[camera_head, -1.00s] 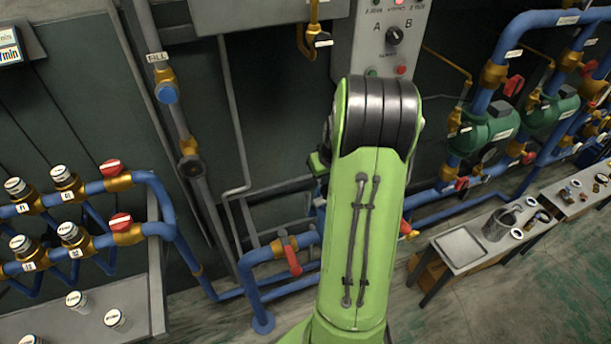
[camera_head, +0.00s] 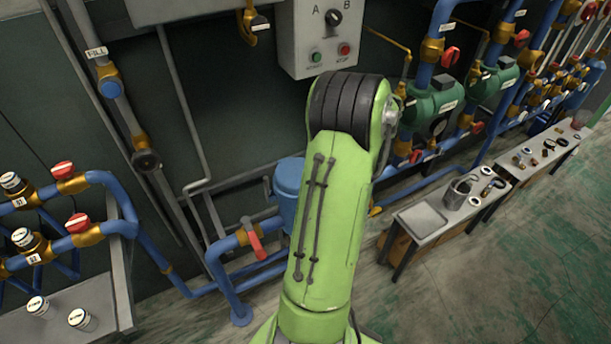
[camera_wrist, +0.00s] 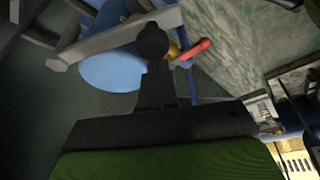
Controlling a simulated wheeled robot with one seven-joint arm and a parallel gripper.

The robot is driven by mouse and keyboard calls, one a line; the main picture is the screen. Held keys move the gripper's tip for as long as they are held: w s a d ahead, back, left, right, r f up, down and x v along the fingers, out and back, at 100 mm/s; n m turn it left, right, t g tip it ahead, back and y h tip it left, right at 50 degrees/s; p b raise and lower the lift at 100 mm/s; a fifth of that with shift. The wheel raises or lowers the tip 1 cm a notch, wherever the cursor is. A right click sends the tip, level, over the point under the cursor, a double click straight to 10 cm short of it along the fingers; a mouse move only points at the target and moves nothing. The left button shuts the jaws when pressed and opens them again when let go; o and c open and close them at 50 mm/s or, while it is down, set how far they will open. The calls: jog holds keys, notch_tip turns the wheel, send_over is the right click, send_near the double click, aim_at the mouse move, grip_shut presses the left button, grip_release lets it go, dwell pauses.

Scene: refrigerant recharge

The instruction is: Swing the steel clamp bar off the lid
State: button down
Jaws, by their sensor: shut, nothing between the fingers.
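A blue vessel (camera_head: 288,187) stands by the wall behind my green arm in the head view, partly hidden by it. In the wrist view a round blue surface (camera_wrist: 110,74), seemingly its lid, lies beyond my gripper. A pale grey bar (camera_wrist: 98,44), seemingly the steel clamp bar, crosses over it. My gripper (camera_wrist: 152,42) is shut and empty, its dark fingers overlapping the bar and the blue surface in the picture. I cannot tell whether they touch the bar. My gripper is hidden in the head view.
A red-handled valve (camera_head: 252,240) on blue pipe stands left of the vessel; a red handle (camera_wrist: 192,48) shows near my fingers. A control box (camera_head: 315,38) hangs above. Open floor lies front right.

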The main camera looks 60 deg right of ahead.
jog(key=s+d+n+g+y+p, duration=0.1)
jog(key=s+d+n+p, duration=0.2)
jog(key=s+n, duration=0.3)
jog(key=shift+d+y, duration=0.4)
jog(key=shift+d, duration=0.4)
jog(key=shift+d, duration=0.1)
jog(key=shift+r, duration=0.1)
